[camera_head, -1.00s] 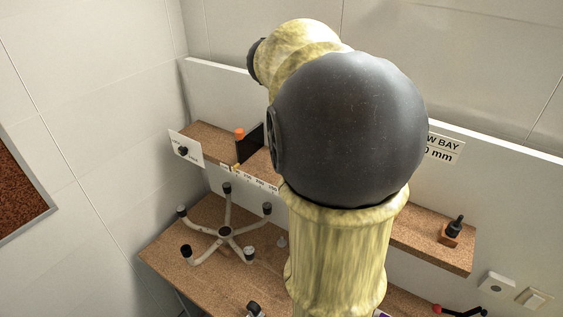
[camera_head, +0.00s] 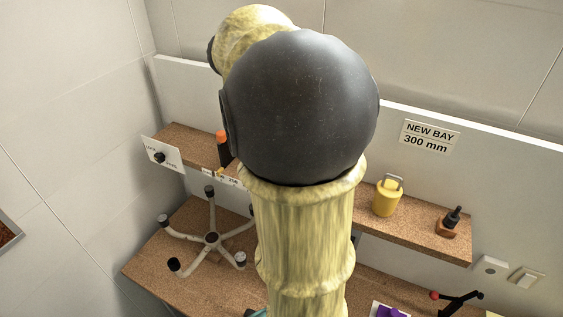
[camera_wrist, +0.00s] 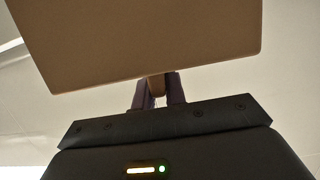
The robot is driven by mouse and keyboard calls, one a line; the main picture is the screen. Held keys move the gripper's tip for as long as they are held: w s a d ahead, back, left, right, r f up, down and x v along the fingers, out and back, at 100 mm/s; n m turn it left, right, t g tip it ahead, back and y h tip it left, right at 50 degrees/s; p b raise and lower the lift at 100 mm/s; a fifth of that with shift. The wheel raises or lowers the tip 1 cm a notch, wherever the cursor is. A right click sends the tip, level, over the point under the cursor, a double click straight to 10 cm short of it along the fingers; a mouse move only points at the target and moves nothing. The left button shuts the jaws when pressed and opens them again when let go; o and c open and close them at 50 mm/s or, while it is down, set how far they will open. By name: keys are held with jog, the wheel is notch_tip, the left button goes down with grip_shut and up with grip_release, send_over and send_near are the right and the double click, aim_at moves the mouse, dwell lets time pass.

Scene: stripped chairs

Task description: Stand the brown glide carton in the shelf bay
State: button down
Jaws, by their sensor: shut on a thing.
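In the wrist view my gripper (camera_wrist: 157,92) is shut on the brown carton (camera_wrist: 150,40). The carton looks plain and box-shaped, slightly tilted in the picture, and fills the top of that view. A small tan part of it shows between the dark fingers. In the head view the shelf (camera_head: 420,231) runs along the wall, under a sign (camera_head: 430,138) reading "NEW BAY 300 mm". My arm hides the middle of the shelf, and neither my gripper nor the carton can be seen there.
A yellow weight-like object (camera_head: 387,198) and a dark-handled tool on a block (camera_head: 450,221) stand on the shelf's right part. An orange-capped bottle (camera_head: 222,148) stands at its left. A chair base (camera_head: 211,239) lies on the bench below. Bare shelf shows between some items.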

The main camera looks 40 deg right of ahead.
notch_tip(320, 180, down, 23)
jog(key=b, duration=0.1)
jog(key=shift+f, duration=0.15)
notch_tip(320, 180, down, 4)
jog(key=shift+s+a+r, duration=0.1)
jog(key=shift+s, duration=0.05)
jog(key=c, duration=1.5)
grip_release()
jog(key=shift+o, duration=0.2)
